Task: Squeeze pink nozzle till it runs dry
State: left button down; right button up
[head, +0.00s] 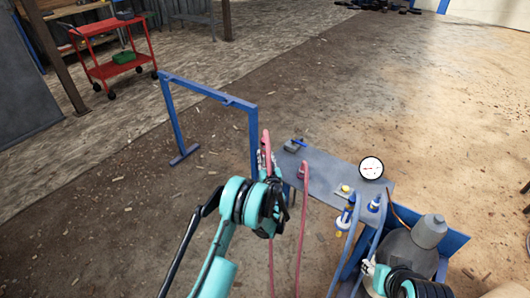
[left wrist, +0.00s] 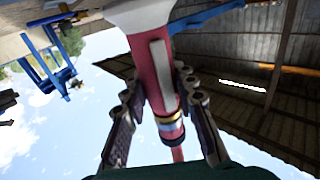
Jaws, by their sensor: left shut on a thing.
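The pink nozzle (left wrist: 141,62) has a white tip end, a pale lever along its side, and yellow and dark bands at its lower end. My left gripper (left wrist: 158,90) is shut around it, one finger on each side. In the head view the pink nozzle (head: 267,148) stands roughly upright above my left wrist, left of the grey panel. My left fingers are mostly hidden there by the wrist. A pink hose (head: 302,210) loops beside the panel's left edge. My right arm shows at the lower right, but its fingers cannot be made out clearly.
A grey panel (head: 325,172) carries a round white gauge (head: 371,167) and yellow-and-blue fittings. Blue hoses (head: 343,235) hang from it near a grey gas cylinder (head: 410,250). A blue frame (head: 215,95) stands behind my left gripper. A red cart (head: 112,68) is far left.

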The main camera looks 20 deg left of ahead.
pick_arm(q)
jog(key=shift+f, duration=4.25)
jog(key=c, duration=1.1)
grip_release()
jog(key=shift+c, duration=0.2)
notch_tip(320, 180, up, 10)
jog(key=shift+r, duration=0.1)
